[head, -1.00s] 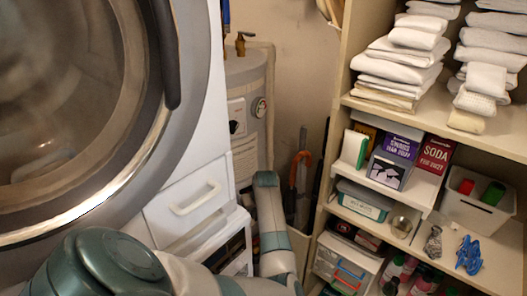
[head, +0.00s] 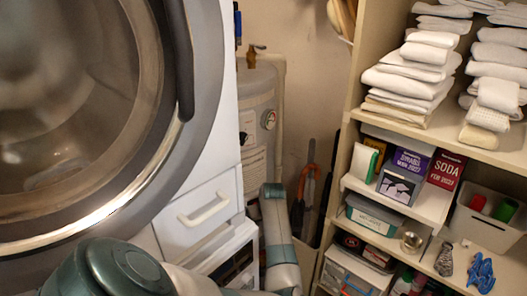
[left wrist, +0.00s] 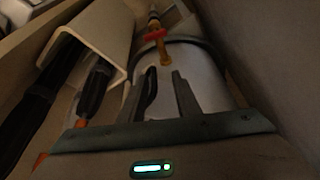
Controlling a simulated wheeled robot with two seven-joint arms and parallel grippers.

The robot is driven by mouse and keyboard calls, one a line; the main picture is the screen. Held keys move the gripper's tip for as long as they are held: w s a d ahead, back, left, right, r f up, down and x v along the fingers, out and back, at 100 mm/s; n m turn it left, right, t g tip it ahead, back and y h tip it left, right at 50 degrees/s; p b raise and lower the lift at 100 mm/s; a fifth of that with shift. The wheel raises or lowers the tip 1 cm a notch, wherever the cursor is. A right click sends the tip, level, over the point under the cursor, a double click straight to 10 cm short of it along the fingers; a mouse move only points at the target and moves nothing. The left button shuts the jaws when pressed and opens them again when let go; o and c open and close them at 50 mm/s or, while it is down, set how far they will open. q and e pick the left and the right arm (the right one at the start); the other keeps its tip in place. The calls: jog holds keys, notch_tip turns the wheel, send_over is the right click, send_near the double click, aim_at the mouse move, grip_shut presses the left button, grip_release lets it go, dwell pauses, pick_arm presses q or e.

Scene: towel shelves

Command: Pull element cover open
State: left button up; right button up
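The water heater (head: 256,88) stands in the corner behind the washer, a pale cylinder with a brass fitting on top. A light panel with a round dial (head: 268,119) on its front looks like the element cover; I cannot tell whether it is ajar. In the left wrist view the heater's tank (left wrist: 205,85) is close ahead, with a brass pipe and red handle. My left gripper (left wrist: 166,78) points at the tank, its two dark fingers apart with nothing seen between them. Contact with the cover cannot be told. My right gripper is not in view.
The washer (head: 205,130) with its round door crowds the left, above a white drawer unit (head: 200,215). Shelves (head: 345,140) with towels, boxes and bins fill the right. Long-handled tools (head: 306,190) stand in a holder in the narrow gap; the holder (left wrist: 100,35) is close in the left wrist view.

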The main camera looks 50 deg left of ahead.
pick_arm(q)
jog(key=shift+a+r, duration=0.2)
jog(key=shift+r, duration=0.1)
